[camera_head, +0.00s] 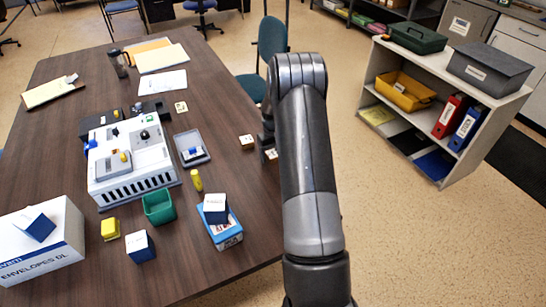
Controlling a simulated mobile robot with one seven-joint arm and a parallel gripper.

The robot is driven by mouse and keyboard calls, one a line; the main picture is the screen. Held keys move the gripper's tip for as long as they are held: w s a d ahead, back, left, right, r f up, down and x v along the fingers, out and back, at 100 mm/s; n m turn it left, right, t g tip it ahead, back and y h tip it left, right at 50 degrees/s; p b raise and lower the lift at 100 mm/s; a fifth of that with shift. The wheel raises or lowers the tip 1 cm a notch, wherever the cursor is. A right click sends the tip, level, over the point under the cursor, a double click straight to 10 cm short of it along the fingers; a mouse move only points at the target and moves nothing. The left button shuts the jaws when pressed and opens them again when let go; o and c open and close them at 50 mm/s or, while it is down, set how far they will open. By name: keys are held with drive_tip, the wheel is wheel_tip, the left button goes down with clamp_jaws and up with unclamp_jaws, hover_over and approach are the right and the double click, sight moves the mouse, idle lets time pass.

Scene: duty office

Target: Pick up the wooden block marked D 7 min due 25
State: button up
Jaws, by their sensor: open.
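No marking "D 7 min due 25" is readable at this size, so I cannot tell which block bears it. Small pale wooden-looking blocks with dark marks lie near the table's right edge: one (247,142) left of my gripper, another (271,154) just below it, partly hidden by my arm. My gripper (266,138) is open, mostly hidden behind my arm; contact with a block cannot be told.
A white machine (130,160) stands mid-table, with a grey tray (192,148), green bin (159,206), yellow cylinder (196,180) and yellow block (110,229) around it. An envelope box (45,262) is front left. A shelf unit (440,105) stands right across open floor.

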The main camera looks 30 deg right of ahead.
drive_tip(key=c, duration=1.1)
drive_tip(key=shift+r, duration=0.1)
